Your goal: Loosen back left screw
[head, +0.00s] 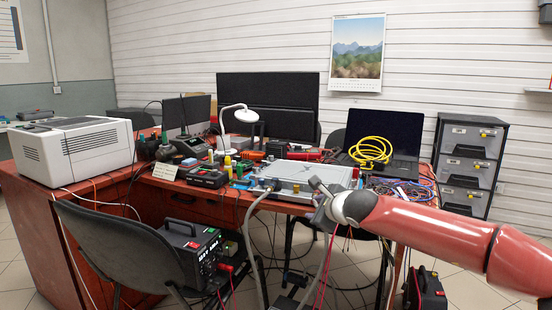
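A flat silver-grey plate or tray (312,170) lies on the red-brown desk, just behind my gripper. Small fittings sit along its front and left edges. The back left screw cannot be made out at this size. My gripper (317,186) is at the front right of the plate, at the end of my red arm that reaches in from the right. It hides part of the plate's front edge. Whether its fingers are open or shut, and whether it touches the plate, cannot be told. A grey hose (250,222) runs from the plate's front left down to the floor.
A white desk lamp (224,118) stands behind and left of the plate. Tools and small bottles crowd its left side. A laptop (385,130) with a yellow cable coil (371,151) is behind right. A dark chair (122,250) stands at front left.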

